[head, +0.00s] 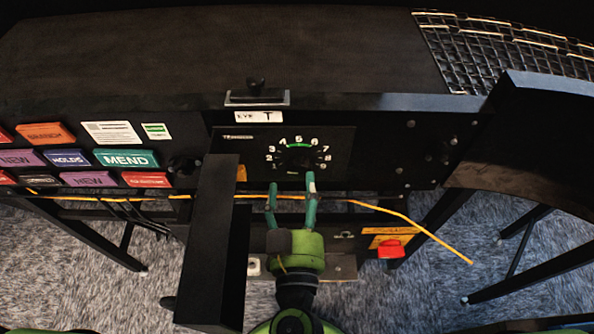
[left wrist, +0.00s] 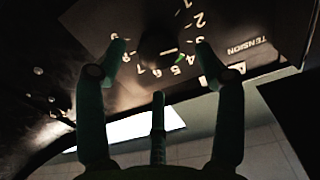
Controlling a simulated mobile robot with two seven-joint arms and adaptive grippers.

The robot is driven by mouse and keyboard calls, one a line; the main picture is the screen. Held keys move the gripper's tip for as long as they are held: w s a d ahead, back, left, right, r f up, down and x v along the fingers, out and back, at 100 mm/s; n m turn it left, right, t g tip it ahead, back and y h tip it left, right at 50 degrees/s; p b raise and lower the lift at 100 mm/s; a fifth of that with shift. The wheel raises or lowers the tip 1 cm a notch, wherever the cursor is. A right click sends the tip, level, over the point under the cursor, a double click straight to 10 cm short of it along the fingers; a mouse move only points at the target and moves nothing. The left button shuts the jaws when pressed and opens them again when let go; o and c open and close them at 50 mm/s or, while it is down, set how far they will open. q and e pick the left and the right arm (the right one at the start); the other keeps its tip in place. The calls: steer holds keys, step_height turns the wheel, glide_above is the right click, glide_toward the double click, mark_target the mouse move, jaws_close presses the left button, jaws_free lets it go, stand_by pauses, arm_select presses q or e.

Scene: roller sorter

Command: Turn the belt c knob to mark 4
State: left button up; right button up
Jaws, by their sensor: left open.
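The dark round knob (head: 298,157) sits on a black dial panel (head: 340,142) with white numerals in an arc and a short green band near 5. In the left wrist view the knob (left wrist: 158,38) is dim, with a short white line near its edge; which numeral it points to is unclear. The word TENSION is printed beside the dial; no belt c label is readable. My left gripper (head: 291,185) is open and empty just below the dial in the head view. In the wrist view its fingers lie either side of the knob; contact cannot be told. My right gripper is out of view.
A black upright board (head: 212,240) stands left of my left gripper. A yellow cable (head: 400,215) runs across below the panel. Coloured signs (head: 127,159) hang at left, and a red button (head: 390,249) is at lower right. A wire-mesh belt (head: 500,50) is at upper right.

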mark_target(299, 174)
arm_select(q)
steer(key=w, duration=0.1)
steer(key=w+p, duration=0.1)
steer(key=shift+w+d+r, duration=0.1)
steer(key=shift+w+r, duration=0.05)
steer(key=shift+w, duration=0.45)
steer(key=shift+w+f, duration=0.15)
steer(key=shift+f, duration=0.05)
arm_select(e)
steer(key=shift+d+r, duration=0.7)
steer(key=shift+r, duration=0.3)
arm_select(q)
steer(key=shift+c, duration=0.4)
steer(key=c, duration=1)
steer(key=shift+c, duration=0.3)
